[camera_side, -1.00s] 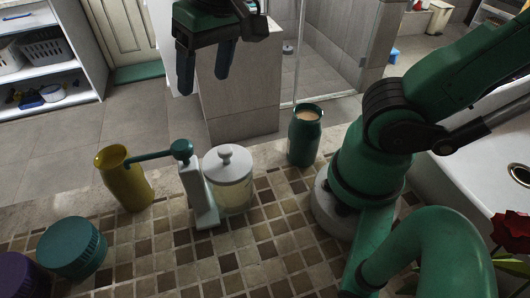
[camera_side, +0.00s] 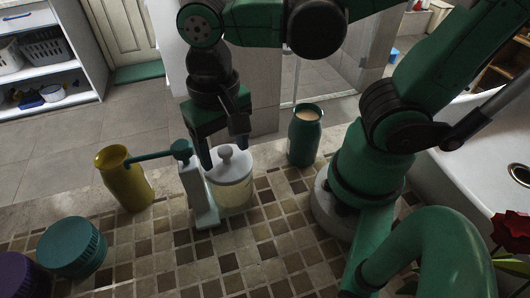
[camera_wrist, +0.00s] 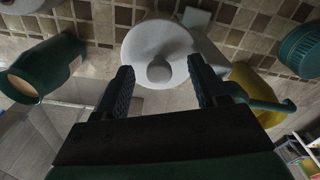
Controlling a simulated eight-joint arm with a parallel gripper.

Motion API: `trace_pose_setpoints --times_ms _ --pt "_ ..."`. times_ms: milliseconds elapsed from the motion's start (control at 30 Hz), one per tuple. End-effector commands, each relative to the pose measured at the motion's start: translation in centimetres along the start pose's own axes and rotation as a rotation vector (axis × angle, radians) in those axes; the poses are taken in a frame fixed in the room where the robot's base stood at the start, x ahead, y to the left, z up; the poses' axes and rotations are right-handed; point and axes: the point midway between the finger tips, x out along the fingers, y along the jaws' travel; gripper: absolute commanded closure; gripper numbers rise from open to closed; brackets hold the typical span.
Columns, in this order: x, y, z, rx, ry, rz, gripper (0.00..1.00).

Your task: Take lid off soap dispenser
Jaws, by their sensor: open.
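The soap dispenser (camera_side: 236,196) is a short clear jar with pale contents on the tiled counter. Its round white lid (camera_side: 229,168) has a knob (camera_side: 225,152) on top and sits on the jar. In the wrist view the lid (camera_wrist: 150,37) is seen from above, its knob (camera_wrist: 160,71) between my fingers. My gripper (camera_side: 224,150) is open and empty, pointing down at the lid, one finger on each side of the knob. In the wrist view my gripper (camera_wrist: 161,72) shows a gap between each finger and the knob.
A white post (camera_side: 198,192) with a teal ball and arm stands close left of the jar. A yellow vase (camera_side: 126,182) is farther left; a teal cup (camera_side: 304,138) stands right. A teal round container (camera_side: 71,247) is at front left. The front tiles are clear.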

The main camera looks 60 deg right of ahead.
Motion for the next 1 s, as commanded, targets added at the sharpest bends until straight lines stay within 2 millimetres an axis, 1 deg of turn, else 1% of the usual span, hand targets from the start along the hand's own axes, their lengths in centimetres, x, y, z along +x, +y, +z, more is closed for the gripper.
trace_pose_setpoints --times_ms 133,400,433,467,500,567,600,633,667,1000 --pt "0.71 0.03 0.03 0.0 0.0 -0.001 0.35" --pt "0.83 0.04 0.03 0.0 0.0 -0.001 0.35" --pt "0.83 0.04 0.03 0.0 0.0 -0.001 0.38" --pt "0.82 0.04 0.03 0.0 0.0 -0.001 0.47" --pt "0.82 0.04 0.03 0.0 0.0 -0.001 0.58" --pt "0.82 0.05 0.03 0.0 0.0 -0.001 0.75" --pt "0.82 0.05 0.04 0.0 0.0 -0.001 0.87" --pt "0.82 0.05 0.04 0.0 0.0 -0.001 0.95" --pt "0.82 0.04 0.04 0.0 0.0 -0.001 1.0" --pt "0.75 0.04 0.03 0.0 0.0 -0.001 1.0"
